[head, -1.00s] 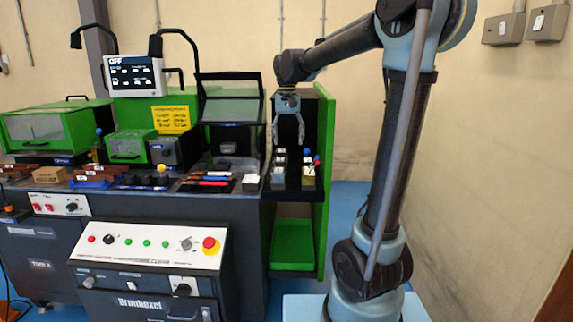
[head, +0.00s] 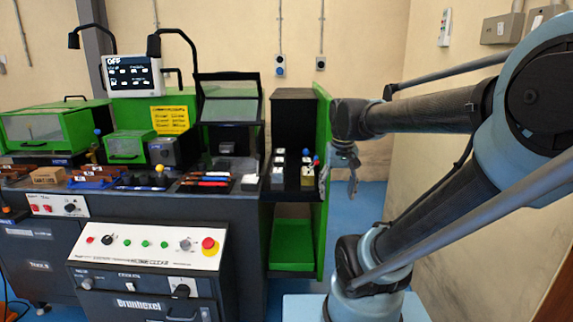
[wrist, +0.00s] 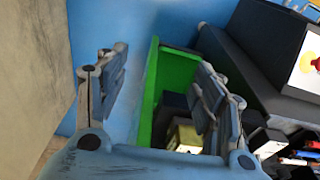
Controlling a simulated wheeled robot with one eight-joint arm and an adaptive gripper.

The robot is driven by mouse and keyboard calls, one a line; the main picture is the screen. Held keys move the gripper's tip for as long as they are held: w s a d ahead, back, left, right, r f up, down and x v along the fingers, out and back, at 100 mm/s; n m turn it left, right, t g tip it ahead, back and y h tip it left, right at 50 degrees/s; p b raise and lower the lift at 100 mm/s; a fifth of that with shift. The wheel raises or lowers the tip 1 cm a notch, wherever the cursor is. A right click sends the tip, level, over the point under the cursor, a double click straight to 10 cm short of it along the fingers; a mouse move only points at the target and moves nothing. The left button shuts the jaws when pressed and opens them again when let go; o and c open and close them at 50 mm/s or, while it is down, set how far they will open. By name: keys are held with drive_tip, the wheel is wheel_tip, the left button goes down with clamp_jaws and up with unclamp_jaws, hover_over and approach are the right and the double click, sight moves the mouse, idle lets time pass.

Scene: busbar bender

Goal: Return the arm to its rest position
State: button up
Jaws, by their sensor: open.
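My gripper (head: 340,178) hangs at the end of my arm, just right of the green side panel (head: 322,180) of the machine in the head view.
The busbar bender bench (head: 150,212) fills the left and middle, with a control panel (head: 150,242) in front. White-topped parts (head: 279,170) sit on its right end. A beige wall (head: 470,170) stands close on the right. Blue floor (head: 371,205) lies open between panel and wall.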

drive_tip(key=s+d+f, duration=0.3)
drive_tip(key=s+f, duration=0.6)
drive_tip(key=f, duration=0.1)
drive_tip(key=shift+d+f+t, duration=0.2)
drive_tip(key=shift+f+t, duration=0.1)
drive_tip(key=shift+w+f, duration=0.2)
drive_tip(key=shift+w, duration=0.3)
